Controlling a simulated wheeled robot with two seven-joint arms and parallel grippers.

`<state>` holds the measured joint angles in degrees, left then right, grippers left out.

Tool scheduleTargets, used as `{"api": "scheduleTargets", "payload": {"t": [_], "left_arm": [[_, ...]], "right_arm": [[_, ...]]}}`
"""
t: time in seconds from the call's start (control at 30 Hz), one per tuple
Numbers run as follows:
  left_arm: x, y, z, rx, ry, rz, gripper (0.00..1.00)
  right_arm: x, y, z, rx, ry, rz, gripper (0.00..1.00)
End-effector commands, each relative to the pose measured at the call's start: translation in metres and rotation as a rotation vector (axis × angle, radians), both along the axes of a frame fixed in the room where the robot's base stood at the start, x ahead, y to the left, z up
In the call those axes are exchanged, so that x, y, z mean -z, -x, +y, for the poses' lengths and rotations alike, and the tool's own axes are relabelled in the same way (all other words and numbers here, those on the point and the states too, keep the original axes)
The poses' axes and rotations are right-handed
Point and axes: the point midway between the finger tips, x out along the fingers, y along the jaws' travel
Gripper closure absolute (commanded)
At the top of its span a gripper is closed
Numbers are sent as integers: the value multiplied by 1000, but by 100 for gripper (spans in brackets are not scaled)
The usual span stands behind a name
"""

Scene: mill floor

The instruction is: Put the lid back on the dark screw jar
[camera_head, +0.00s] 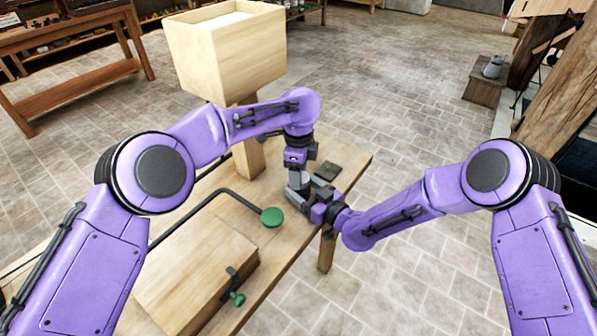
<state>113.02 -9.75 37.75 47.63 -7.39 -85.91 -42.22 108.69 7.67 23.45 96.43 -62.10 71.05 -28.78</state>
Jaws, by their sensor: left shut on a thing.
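My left gripper (297,169) points down over the table's right end, shut on a small grey round piece (301,181) that looks like the lid. My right gripper (300,196) comes in from the right, just below the left one, with its grey fingers close to that piece. The dark screw jar cannot be made out clearly; the two grippers cover the spot between them. Whether the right fingers are closed on the jar cannot be told, nor whether lid and jar touch.
The wooden table (215,185) carries a large wooden hopper (228,50), a flat dark green piece (328,170), a black bent rod with a green knob (272,217) and a wooden box (190,275) with a green clamp screw (236,298). Open paved floor lies to the right.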

Motion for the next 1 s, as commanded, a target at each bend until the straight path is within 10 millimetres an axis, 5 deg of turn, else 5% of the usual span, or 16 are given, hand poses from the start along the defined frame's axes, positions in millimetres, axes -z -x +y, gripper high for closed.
{"api": "scheduleTargets", "payload": {"t": [0.2,0.4,0.43,0.5,0.83,1.0], "left_arm": [[0,-2,1,602,-1,3,79],[0,-2,1,689,-3,2,79],[0,-2,1,689,-3,2,36],[0,-2,1,688,-2,1,14],[-3,-2,0,687,0,1,13],[-30,-3,0,688,-2,-3,13]], "right_arm": [[-1,-1,-2,4,-1,0,100],[0,-1,-2,4,-1,0,100],[0,-1,-1,4,-1,0,100],[0,-1,-1,3,-1,-1,100],[-1,0,0,1,-1,-1,100],[-1,0,0,0,-1,-1,100]]}}
